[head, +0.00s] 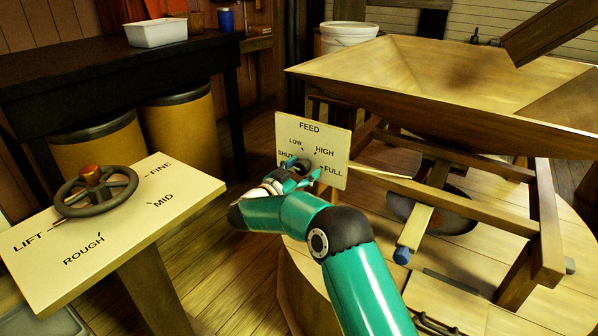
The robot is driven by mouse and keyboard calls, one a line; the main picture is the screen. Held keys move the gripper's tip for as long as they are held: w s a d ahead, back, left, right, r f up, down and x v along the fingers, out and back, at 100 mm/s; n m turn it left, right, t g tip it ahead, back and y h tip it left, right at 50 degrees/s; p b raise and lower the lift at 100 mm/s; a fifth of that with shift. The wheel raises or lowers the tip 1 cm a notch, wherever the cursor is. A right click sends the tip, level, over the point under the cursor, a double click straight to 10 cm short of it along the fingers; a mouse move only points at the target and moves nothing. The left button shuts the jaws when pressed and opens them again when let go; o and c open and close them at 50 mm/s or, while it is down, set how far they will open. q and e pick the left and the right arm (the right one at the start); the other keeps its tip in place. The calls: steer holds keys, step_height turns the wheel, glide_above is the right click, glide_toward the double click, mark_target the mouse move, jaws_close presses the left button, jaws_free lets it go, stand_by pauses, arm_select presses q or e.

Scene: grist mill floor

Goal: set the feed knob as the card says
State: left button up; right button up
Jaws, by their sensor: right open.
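The feed panel (338,140) is a cream plate in the middle of the head view, marked SHUT, LOW, HIGH and FULL. A dark feed knob (305,163) sits at its centre, partly hidden by my right gripper. My right gripper (302,172) is open, with its teal fingers at the lower part of the knob. I cannot tell whether the fingers touch the knob. The knob's pointer direction is not clear. No card with a setting can be made out. My left gripper is not in view.
A tilted board (125,232) with a handwheel (96,192), marked LIFT, ROUGH, MID and FINE, stands at left. A wooden hopper (440,75) and its frame fill the right. A dark bench (90,70) with a white tub (157,33) stands at the back left.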

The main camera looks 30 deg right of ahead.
steer(key=c, duration=1)
steer(key=shift+a+f, duration=0.1)
steer(key=shift+a, duration=0.2)
steer(key=shift+c, duration=0.7)
steer(key=shift+d, duration=0.2)
